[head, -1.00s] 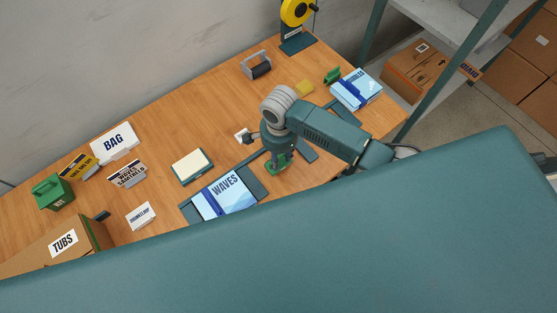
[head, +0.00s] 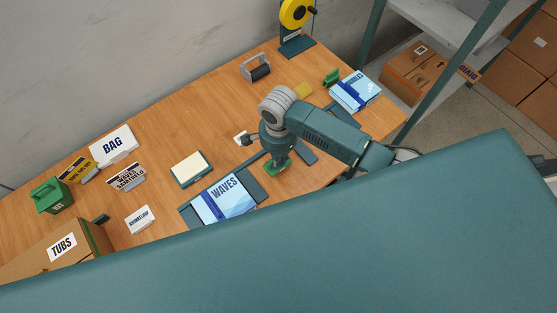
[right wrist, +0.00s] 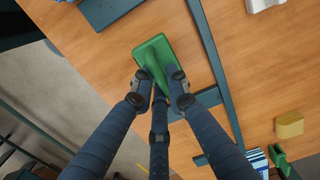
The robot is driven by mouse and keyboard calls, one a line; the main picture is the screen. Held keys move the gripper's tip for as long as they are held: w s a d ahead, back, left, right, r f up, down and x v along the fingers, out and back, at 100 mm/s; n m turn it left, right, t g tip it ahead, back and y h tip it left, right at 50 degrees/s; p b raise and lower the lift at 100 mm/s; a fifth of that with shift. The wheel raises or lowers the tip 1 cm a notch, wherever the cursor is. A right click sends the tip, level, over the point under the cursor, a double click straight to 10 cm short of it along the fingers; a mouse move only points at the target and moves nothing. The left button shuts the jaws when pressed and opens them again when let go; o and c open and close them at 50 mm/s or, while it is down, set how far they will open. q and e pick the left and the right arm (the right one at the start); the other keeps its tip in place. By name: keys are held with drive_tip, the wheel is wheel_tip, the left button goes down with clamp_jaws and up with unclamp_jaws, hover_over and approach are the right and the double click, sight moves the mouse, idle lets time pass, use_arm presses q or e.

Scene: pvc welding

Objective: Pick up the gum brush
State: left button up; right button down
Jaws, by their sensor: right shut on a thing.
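A green block with a raised grip, which I take to be the gum brush (head: 279,169), is on the wooden table (head: 225,118), right of the blue WAVES pack. The green block also shows in the right wrist view (right wrist: 153,51), flat on the wood or just above it; I cannot tell which. My right gripper (head: 277,160) is above it, with its fingers shut on the raised grip (right wrist: 160,80). The fingers hide part of the grip. My left gripper is not in view.
The WAVES pack (head: 224,197) lies close by at left. A dark frame bar (right wrist: 207,45) runs beside the green block. A second green item (head: 331,77) and a blue pack (head: 355,91) are at the far right. A yellow block (head: 303,90) stands behind.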

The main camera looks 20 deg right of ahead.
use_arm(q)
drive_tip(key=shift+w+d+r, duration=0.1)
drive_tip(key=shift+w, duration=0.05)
use_arm(e)
wheel_tip(320, 180, up, 19)
drive_tip(key=shift+f, duration=0.1)
idle(1.2)
idle(1.3)
